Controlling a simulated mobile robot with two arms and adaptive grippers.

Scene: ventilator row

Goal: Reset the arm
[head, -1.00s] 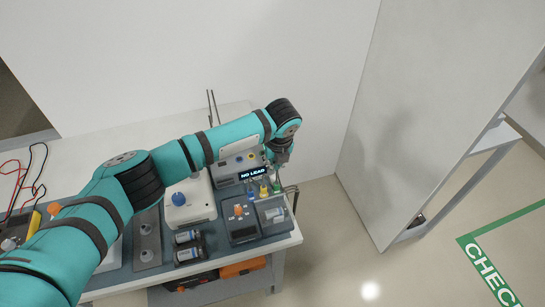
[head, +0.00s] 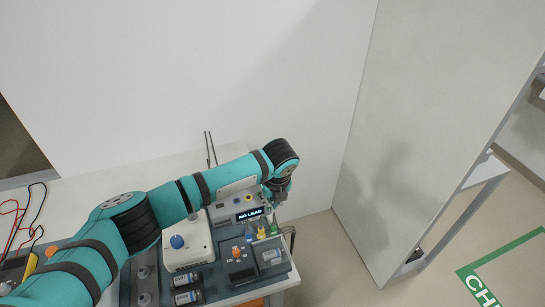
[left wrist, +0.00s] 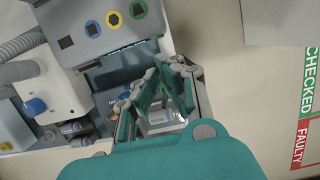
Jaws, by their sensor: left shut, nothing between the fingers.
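My left arm (head: 150,215) is teal with black bands and reaches in from the left over a workbench (head: 225,297). My left gripper (head: 277,203) is shut and empty, just right of a grey monitor (head: 222,217) whose screen reads "NO LEAD". In the left wrist view the gripper's fingers (left wrist: 160,88) are close together beside the grey unit with coloured round ports (left wrist: 113,20). My arm hides part of the monitor and bench. My right gripper is not in view.
Blue, yellow and green plugs stand by a dark box with an orange knob (head: 237,252). A white unit with a blue knob (head: 187,244) and canisters (head: 187,297) are nearby. Red and black leads (head: 22,222) lie left. A panel (head: 425,130) stands right; open floor lies between.

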